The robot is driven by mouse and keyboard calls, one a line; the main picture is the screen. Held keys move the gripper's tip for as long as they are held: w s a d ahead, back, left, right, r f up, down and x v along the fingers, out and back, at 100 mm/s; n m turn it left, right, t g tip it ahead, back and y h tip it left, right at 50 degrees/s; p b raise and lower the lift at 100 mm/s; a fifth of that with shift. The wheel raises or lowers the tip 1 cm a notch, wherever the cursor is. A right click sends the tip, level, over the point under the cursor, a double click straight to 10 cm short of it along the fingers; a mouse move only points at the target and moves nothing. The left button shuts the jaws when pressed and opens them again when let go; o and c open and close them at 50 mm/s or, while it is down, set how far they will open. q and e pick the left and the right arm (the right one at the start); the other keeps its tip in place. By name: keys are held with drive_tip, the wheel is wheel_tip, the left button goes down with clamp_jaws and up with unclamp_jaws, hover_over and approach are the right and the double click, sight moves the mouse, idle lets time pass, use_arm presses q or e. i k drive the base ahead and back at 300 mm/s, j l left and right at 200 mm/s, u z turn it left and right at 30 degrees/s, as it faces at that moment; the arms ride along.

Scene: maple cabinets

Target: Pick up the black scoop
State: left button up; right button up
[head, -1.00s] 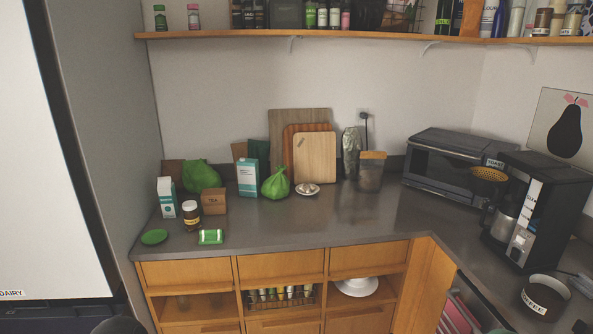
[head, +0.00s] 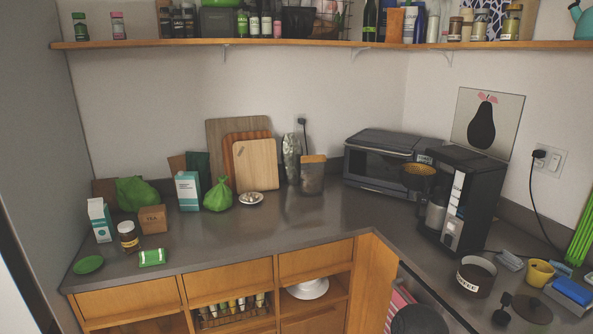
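A small black object that looks like the black scoop (head: 502,309) lies on the right-hand counter, near the bottom edge of the head view. It is small and dark, so its exact shape is hard to tell. A dark round item (head: 532,308) lies just right of it, and I cannot tell whether the two touch. Neither of my grippers is in view.
The coffee machine (head: 464,204) and toaster oven (head: 378,163) stand further back. The middle counter (head: 335,217) is clear.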

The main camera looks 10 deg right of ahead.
sight(502, 317)
drive_tip(key=z, duration=1.2)
